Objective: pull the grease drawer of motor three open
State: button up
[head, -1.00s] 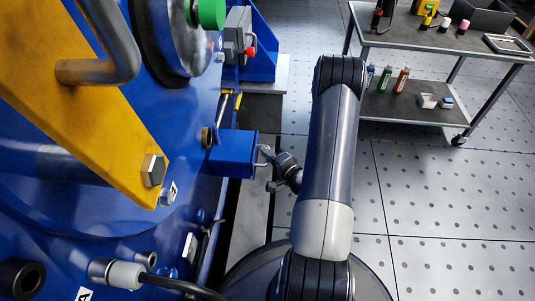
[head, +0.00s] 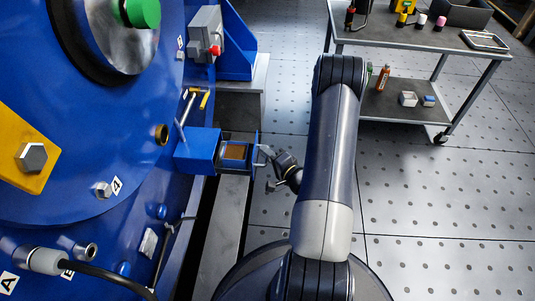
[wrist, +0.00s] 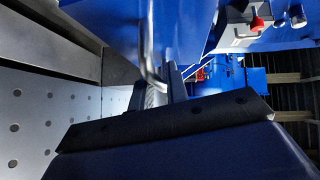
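The grease drawer (head: 236,152) stands out to the right of its blue housing (head: 198,151) on the side of the big blue motor (head: 60,150) in the head view. Its open top shows a brownish-orange inside. The drawer's metal handle (head: 262,149) is on its front, and in the wrist view the handle (wrist: 150,50) is a bent bar running down to the fingertips. My gripper (head: 270,155) is at the handle, and in the wrist view its fingers (wrist: 167,85) appear shut on the bar. The exact contact is partly hidden.
A grey bench (head: 395,38) with bottles and a tray stands at the upper right, with a lower shelf. A red-knobbed grey box (head: 206,35) and a yellow bracket (head: 25,145) are on the motor side. A black cable (head: 100,278) runs at lower left. The tiled floor at right is clear.

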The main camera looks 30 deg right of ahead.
jog(key=shift+o, duration=1.4)
jog(key=p+v, duration=0.2)
jog(key=v, duration=0.9)
jog(key=shift+w, duration=0.2)
jog(key=b+x, duration=0.2)
jog(key=x, duration=0.8)
jog(key=shift+w+a+f, duration=0.1)
jog(key=shift+w+a, duration=0.05)
jog(key=shift+w, duration=0.2)
jog(key=shift+w+a, duration=0.1)
jog(key=shift+a, duration=0.1)
